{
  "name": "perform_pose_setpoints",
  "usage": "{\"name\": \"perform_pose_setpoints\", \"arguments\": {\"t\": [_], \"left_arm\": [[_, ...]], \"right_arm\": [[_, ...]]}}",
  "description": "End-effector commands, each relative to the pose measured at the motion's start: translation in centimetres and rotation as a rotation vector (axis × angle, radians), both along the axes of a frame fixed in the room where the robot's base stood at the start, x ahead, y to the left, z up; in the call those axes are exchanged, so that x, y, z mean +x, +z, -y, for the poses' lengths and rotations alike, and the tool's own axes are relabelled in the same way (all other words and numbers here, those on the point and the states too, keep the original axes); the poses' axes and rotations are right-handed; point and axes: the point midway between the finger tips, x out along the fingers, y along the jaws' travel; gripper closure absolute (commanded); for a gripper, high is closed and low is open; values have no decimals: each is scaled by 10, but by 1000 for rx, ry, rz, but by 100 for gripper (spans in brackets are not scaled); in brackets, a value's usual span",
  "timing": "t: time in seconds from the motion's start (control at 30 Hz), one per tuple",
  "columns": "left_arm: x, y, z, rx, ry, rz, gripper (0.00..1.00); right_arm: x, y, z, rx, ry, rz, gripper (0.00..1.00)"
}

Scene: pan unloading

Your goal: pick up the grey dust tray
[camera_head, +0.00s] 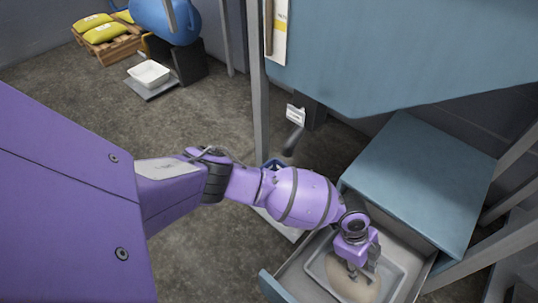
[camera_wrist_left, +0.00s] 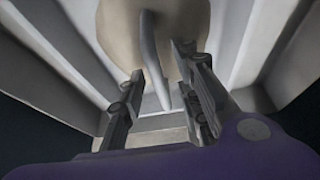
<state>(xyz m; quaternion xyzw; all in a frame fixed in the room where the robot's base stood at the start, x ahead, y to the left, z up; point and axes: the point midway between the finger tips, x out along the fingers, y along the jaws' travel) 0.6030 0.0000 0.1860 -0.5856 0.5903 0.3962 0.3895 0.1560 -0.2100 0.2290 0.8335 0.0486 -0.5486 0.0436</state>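The grey dust tray (camera_head: 317,271) sits inside an open drawer at the lower right of the head view, with a beige heap (camera_head: 345,288) in it. My left gripper (camera_head: 359,274) points down over the tray and heap, hiding part of them. In the left wrist view the fingers of my left gripper (camera_wrist_left: 163,105) are spread apart. A slim curved grey bar (camera_wrist_left: 153,60) stands in front of the beige heap (camera_wrist_left: 185,25) and reaches down between the fingers; I see no clear contact. The bar looks like a handle. My right gripper is not in view.
The drawer (camera_head: 275,287) sticks out below a blue cabinet (camera_head: 425,175). A large blue hopper (camera_head: 400,50) hangs above, with grey legs around it. A white tray (camera_head: 149,73) on a scale and yellow bags (camera_head: 105,32) on a pallet stand far left. The floor between is mostly clear.

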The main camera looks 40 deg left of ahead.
Motion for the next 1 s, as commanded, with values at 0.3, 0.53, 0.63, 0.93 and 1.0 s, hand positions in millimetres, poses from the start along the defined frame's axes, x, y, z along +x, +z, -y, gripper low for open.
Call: {"name": "perform_pose_setpoints", "arguments": {"t": [0.3,0.53,0.63,0.93,1.0], "left_arm": [[3,2,1,-1,0,4,100],[3,2,1,-1,0,4,100],[3,3,1,-1,0,5,100],[5,7,2,-4,-2,9,100],[5,14,2,-4,0,10,100]], "right_arm": [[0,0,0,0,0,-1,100],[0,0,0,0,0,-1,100],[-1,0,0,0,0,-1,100],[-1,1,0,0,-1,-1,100],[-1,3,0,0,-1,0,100]]}}
